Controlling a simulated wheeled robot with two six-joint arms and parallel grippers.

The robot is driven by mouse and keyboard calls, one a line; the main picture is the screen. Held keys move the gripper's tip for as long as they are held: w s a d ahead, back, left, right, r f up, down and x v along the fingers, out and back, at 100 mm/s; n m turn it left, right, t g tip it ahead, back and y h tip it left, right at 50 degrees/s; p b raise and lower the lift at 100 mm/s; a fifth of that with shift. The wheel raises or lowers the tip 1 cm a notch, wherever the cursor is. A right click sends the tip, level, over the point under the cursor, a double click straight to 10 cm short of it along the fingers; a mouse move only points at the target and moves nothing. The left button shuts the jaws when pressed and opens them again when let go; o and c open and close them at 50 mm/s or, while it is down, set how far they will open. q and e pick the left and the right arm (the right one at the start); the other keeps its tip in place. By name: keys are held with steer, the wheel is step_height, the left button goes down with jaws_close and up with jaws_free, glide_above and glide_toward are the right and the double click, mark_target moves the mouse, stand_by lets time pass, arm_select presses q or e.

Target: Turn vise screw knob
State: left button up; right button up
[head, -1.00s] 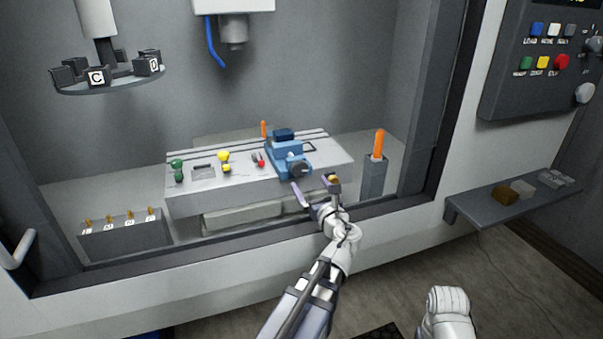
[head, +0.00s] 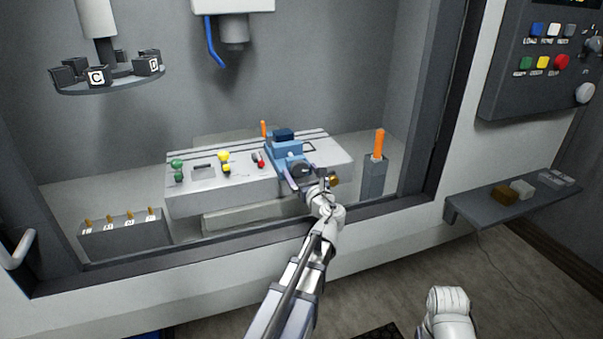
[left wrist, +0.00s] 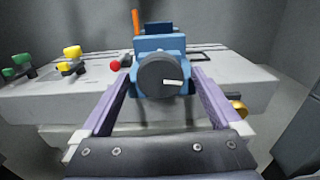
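The blue vise (head: 285,150) stands on the light grey table in the booth. Its dark round screw knob (head: 300,170) faces me. In the left wrist view the knob (left wrist: 160,78) is a dark grey disc with a small white mark, in front of the blue vise body (left wrist: 152,42). My left gripper (head: 304,184) is open, with its purple fingers on either side of the knob. In the left wrist view the left gripper (left wrist: 160,90) shows gaps between both fingers and the knob. My right gripper is not in view; only part of my right arm shows at the lower right.
Green and yellow knobs (head: 224,158) and a red one stand left of the vise on the table (head: 200,195). A brass knob (left wrist: 237,108) is right of my gripper. An orange-handled post (head: 374,175) stands at the right. The booth's front sill (head: 250,245) lies below my forearm.

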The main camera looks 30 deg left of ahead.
arm_select(q)
steer(key=c, duration=1.4)
steer(key=shift+o, duration=0.2)
steer(key=shift+n, duration=0.3)
steer(key=n, duration=0.9)
steer(key=shift+d+n, duration=0.1)
steer(key=shift+n, duration=0.2)
steer(key=n, duration=0.5)
steer(key=shift+r+n, duration=0.1)
steer(key=shift+n, duration=2.1)
